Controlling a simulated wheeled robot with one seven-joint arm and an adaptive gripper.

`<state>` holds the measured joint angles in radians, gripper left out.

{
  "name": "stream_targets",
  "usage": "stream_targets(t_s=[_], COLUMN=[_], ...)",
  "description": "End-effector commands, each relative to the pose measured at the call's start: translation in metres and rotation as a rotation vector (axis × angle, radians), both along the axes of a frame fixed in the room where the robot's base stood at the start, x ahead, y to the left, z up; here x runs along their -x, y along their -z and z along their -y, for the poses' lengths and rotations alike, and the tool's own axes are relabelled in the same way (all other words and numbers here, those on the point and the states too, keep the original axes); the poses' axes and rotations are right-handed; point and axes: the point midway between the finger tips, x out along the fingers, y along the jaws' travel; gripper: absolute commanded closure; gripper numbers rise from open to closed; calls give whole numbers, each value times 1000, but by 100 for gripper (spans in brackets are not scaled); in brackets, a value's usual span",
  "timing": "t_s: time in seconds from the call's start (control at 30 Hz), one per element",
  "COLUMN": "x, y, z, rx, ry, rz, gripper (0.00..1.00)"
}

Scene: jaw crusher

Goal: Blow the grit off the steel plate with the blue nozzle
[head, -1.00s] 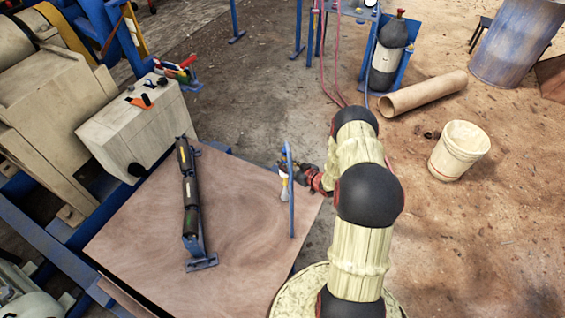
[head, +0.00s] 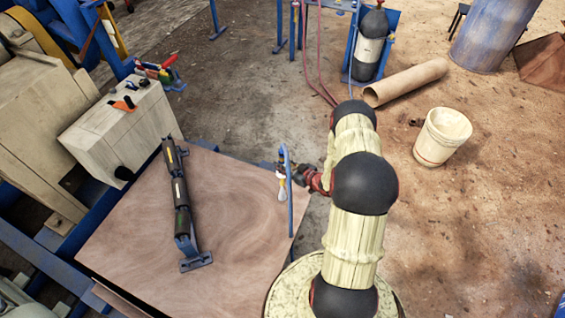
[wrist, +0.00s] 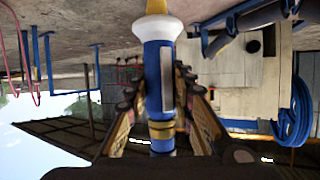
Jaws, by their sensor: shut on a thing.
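My gripper (wrist: 158,90) is shut around a blue nozzle (wrist: 158,55) in the wrist view. The nozzle has a white collar, a yellow tip toward the top of the picture and a grey lever on its side. In the head view my gripper (head: 287,172) is small, above the right edge of a brown sheet (head: 245,215). A small white and yellow piece shows beside it, with a slim upright blue curve partly covering it. The sheet has a wood-like grain; I cannot tell whether it is the steel plate. I cannot make out grit on it.
A black roller on a blue bracket (head: 180,195) lies across the sheet's left part. A beige control box (head: 120,125) stands behind it. A white bucket (head: 442,137), a brown tube (head: 405,82) and a gas cylinder (head: 370,45) stand or lie right of the sheet.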

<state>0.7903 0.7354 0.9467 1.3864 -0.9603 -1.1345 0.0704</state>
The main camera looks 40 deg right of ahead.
Motion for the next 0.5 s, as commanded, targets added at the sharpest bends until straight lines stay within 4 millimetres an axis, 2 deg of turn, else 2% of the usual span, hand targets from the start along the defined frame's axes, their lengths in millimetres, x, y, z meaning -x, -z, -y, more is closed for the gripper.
stream_targets(t_s=[0.5], x=[16], y=[-1], z=[-29], rx=[0], ry=[-1], rz=[1], gripper=[100])
